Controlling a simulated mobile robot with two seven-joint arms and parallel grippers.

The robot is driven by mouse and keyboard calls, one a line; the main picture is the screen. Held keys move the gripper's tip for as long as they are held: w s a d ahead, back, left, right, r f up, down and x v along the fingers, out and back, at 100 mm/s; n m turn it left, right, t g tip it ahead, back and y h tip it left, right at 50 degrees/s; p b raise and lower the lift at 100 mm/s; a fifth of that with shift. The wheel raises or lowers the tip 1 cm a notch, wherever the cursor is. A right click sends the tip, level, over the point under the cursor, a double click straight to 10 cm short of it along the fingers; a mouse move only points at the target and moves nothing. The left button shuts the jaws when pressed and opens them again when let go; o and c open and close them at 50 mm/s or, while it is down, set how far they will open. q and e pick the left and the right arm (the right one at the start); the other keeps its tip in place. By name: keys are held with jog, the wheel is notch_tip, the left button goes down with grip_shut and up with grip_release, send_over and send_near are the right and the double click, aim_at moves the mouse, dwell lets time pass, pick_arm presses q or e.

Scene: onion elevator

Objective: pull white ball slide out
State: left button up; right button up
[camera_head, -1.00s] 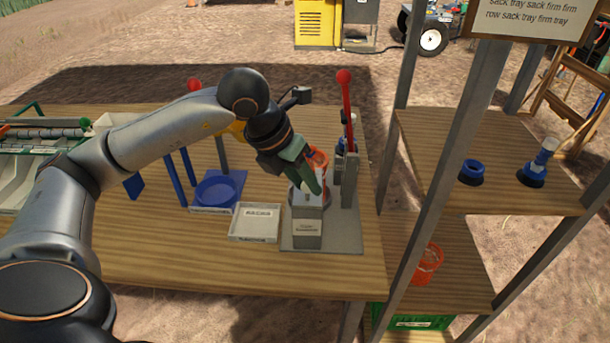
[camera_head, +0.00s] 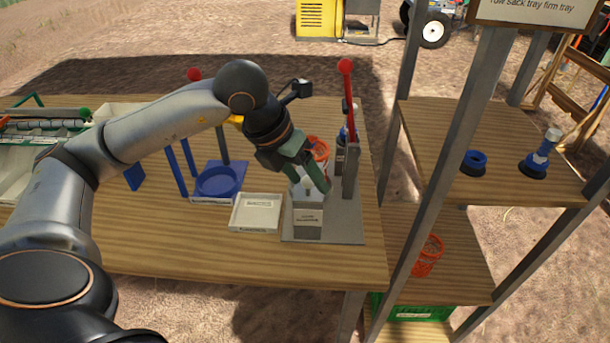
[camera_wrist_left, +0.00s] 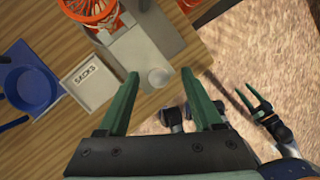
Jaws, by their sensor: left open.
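The white ball (camera_wrist_left: 158,77) sits at the near end of a grey slide bar (camera_wrist_left: 136,46) on the station in the left wrist view. In the head view the pale ball (camera_head: 308,183) is small, above the front of the labelled grey box (camera_head: 307,222). My left gripper (camera_head: 311,183) is open over this box, angled down, its green fingers apart. In the left wrist view the left gripper (camera_wrist_left: 163,85) has the ball between its fingertips in the picture; contact cannot be told. My right gripper (camera_wrist_left: 243,88) shows there with its fingertips apart, away from the table.
A white tray (camera_head: 255,225) and a blue ring stand (camera_head: 240,170) are left of the station. A red-knobbed lever (camera_head: 347,100) and an orange basket (camera_head: 318,149) stand behind the box. A shelf frame (camera_head: 432,170) rises on the right.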

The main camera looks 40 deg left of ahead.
dwell(0.3)
pick_arm(q)
jog(key=shift+r+p, duration=2.15)
jog(key=shift+r, duration=0.9)
